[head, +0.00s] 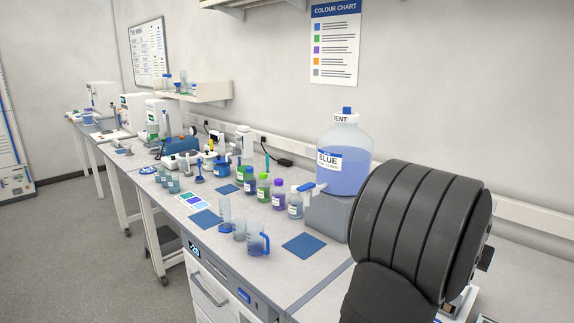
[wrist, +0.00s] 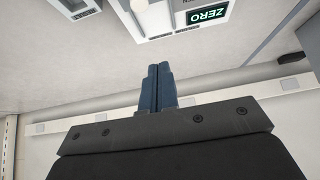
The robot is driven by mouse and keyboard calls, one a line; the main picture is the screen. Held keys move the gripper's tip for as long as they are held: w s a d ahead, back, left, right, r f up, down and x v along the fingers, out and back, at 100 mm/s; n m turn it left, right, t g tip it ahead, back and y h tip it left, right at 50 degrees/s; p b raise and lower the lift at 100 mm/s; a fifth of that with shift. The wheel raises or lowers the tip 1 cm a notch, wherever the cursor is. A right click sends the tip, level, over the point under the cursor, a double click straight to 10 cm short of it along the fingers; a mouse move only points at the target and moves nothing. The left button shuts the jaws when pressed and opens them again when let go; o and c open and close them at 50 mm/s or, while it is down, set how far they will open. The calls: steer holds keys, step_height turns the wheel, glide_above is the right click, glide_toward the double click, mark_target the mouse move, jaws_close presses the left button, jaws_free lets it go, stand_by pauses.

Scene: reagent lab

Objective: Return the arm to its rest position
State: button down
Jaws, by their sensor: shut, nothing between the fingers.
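My gripper (wrist: 157,68) shows in the wrist view with its two blue fingers pressed together and nothing between them. It hangs clear of the bench, with a pale bench top and wall beyond it. In the head view the dark, ribbed part of my arm (head: 418,230) fills the right side, and the gripper itself cannot be made out there.
In the head view a large blue-liquid carboy (head: 343,178) stands on a grey block (head: 328,215) beside my arm. Bottles (head: 263,187) and a blue-handled beaker (head: 257,240) stand left.

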step_height(320, 180, down, 7)
steer(key=shift+s+a+f, duration=0.1)
steer(key=shift+s+a, duration=0.4)
steer(key=w+d, duration=0.4)
steer(key=shift+w+d, duration=0.75)
